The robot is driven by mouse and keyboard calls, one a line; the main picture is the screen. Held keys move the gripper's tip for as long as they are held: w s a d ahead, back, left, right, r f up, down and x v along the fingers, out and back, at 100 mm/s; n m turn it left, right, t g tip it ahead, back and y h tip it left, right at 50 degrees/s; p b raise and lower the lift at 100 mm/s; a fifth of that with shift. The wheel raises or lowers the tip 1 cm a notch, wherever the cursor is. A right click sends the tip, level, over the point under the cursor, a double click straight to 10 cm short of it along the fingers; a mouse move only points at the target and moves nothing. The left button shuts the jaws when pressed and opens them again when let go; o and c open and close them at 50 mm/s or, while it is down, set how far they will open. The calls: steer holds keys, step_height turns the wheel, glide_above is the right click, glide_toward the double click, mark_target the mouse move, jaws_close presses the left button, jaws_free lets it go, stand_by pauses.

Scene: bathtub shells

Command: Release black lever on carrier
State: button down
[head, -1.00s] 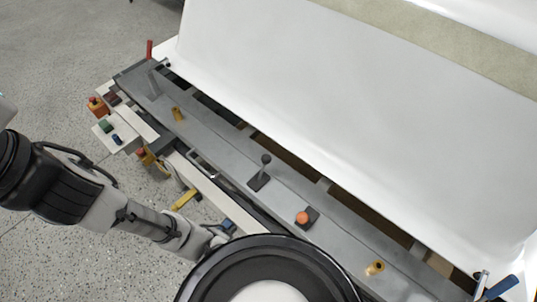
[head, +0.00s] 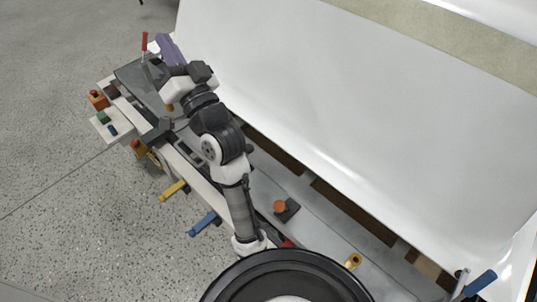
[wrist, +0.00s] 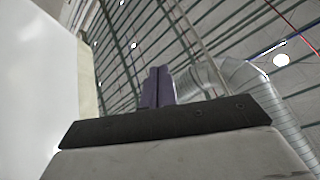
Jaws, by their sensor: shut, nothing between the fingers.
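The grey carrier (head: 318,238) runs diagonally along the white bathtub shell in the head view. My arm crosses over it and covers much of its left half. A small dark bit beside my arm (head: 249,149) may be the knob of the black lever; the rest of that lever is hidden. My gripper (head: 163,40) has purple fingers and is at the carrier's far left end, beside a red-handled lever (head: 145,41). In the wrist view the gripper (wrist: 157,72) points upward, with its fingers together and nothing between them. No lever shows there.
The white shell (head: 370,120) stands close behind the carrier. An orange knob (head: 280,207), a yellow ring (head: 353,261) and a blue handle (head: 481,283) are on the right part. Yellow (head: 173,191) and blue (head: 202,223) handles stick out in front. Open floor lies left.

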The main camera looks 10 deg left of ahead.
steer(key=w+d+f+m+g+h+b, duration=0.1)
steer(key=w+d+f+m+h, duration=0.15)
steer(key=f, duration=0.45)
steer(key=w+d+f+m+h, duration=0.1)
steer(key=w+d+f+m, duration=0.2)
steer(key=f, duration=0.4)
steer(key=m+g+h+b, duration=0.1)
steer(key=m+g+b, duration=0.25)
steer(key=m, duration=0.45)
glide_toward(247, 155)
steer(key=shift+g, duration=0.25)
steer(key=w+d, duration=0.1)
steer(key=w+d+r, duration=0.1)
steer(key=d, duration=0.1)
steer(key=shift+w+d, duration=0.15)
steer(key=shift+d, duration=0.15)
steer(key=shift+r, duration=0.1)
steer(key=p+x, duration=0.2)
steer(key=x, duration=0.8)
steer(key=shift+w, duration=0.1)
